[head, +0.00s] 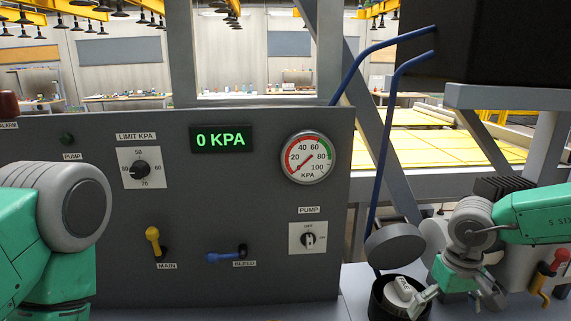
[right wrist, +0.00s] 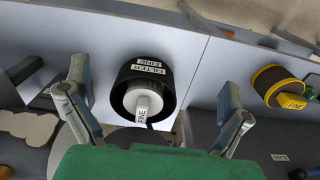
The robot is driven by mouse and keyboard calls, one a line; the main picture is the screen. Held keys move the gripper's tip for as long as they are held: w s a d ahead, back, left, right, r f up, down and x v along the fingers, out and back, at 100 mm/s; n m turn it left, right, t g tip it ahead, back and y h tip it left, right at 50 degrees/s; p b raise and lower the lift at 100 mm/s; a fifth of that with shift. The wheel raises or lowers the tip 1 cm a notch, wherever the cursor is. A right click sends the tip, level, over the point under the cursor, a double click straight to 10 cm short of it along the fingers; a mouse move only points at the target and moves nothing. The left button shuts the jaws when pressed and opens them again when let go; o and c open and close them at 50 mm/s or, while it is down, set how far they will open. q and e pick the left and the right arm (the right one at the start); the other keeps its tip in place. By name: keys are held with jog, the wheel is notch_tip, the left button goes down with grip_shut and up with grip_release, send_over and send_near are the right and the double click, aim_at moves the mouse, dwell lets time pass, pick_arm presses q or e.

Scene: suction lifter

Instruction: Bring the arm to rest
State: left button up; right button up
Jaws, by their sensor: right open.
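My right gripper (head: 459,297) is open at the lower right of the head view, close beside a black filter canister (head: 381,301). In the right wrist view my open fingers (right wrist: 154,82) stand apart on either side of the canister (right wrist: 127,87), which is labelled FILTER FINE. A white cartridge with a grip labelled FINE (right wrist: 142,107) sits in it, and nothing is seen held. The round grey lid (head: 395,245) is raised. My left arm (head: 60,215) shows at the left edge; its gripper is out of view.
A grey panel carries a 0 KPA display (head: 222,139), a dial gauge (head: 308,157), a yellow MAIN lever (head: 154,239), a blue BLEED lever (head: 226,256) and a PUMP knob (head: 308,239). A yellow-and-black filter (right wrist: 276,86) lies right of my fingers. Blue hoses (head: 385,130) run behind.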

jog(key=s+a+f+t+h+b, duration=0.15)
jog(key=s+f+b, duration=0.3)
jog(key=f, duration=0.65)
jog(key=s+a+f+t+h+b, duration=0.1)
jog(key=s+f+t+h+b, duration=0.15)
jog(key=s+f, duration=0.65)
jog(key=s+f+g+y+b, duration=0.1)
jog(key=s+f+y+b, duration=0.1)
jog(key=s+f, duration=0.3)
jog(key=s+a+f+g+y+b, duration=0.1)
jog(key=s+f+g+y+b, duration=0.1)
jog(key=s+f, duration=0.4)
jog(key=s+b, duration=0.1)
jog(key=s, duration=0.3)
jog(key=shift+s+g, duration=0.15)
jog(key=shift+g, duration=0.15)
jog(key=shift+a, duration=0.1)
